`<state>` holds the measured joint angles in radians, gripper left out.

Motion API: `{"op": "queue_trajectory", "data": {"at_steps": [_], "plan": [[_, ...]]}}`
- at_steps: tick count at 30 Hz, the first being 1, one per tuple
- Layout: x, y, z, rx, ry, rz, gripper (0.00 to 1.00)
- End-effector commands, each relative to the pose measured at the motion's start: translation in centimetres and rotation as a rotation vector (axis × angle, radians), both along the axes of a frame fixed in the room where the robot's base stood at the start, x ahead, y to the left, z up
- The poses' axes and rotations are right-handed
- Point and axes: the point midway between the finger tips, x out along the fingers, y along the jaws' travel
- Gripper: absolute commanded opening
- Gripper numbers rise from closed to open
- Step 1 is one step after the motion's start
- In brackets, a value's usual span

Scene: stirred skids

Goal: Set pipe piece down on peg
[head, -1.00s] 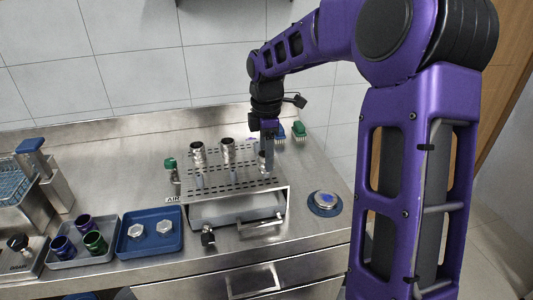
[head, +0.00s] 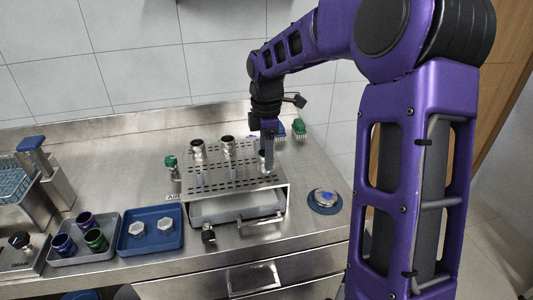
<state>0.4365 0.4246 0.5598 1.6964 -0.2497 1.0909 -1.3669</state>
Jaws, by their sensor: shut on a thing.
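My gripper (head: 267,152) points down over the right back part of a perforated metal rack (head: 215,188). It is shut on a metallic pipe piece (head: 262,160), mostly hidden behind the fingers. The pipe piece is at or just above the rack top; I cannot tell whether it is around a peg. Two other metallic pipe pieces stand upright on the rack, one at the left (head: 198,148) and one in the middle (head: 227,143). Short pale pegs (head: 232,173) stand in the rack's front part.
A blue tray (head: 122,252) with two white hex pieces and a grey tray (head: 57,264) with coloured cups lie at left. Green (head: 299,129) and blue brushes stand behind my gripper. A round blue-rimmed dish (head: 324,209) sits at right. A green-capped bottle (head: 172,168) stands left of the rack.

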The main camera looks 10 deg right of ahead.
Motion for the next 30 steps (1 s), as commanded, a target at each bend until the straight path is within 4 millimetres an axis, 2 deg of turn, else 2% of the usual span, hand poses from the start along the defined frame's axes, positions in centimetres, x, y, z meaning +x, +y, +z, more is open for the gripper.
{"op": "queue_trajectory", "data": {"at_steps": [19, 30], "plan": [[0.0, 0.0, -1.2, 0.000, 0.001, 0.000, 0.00], [0.0, -0.1, -1.2, 0.000, 0.000, 0.000, 0.00]]}}
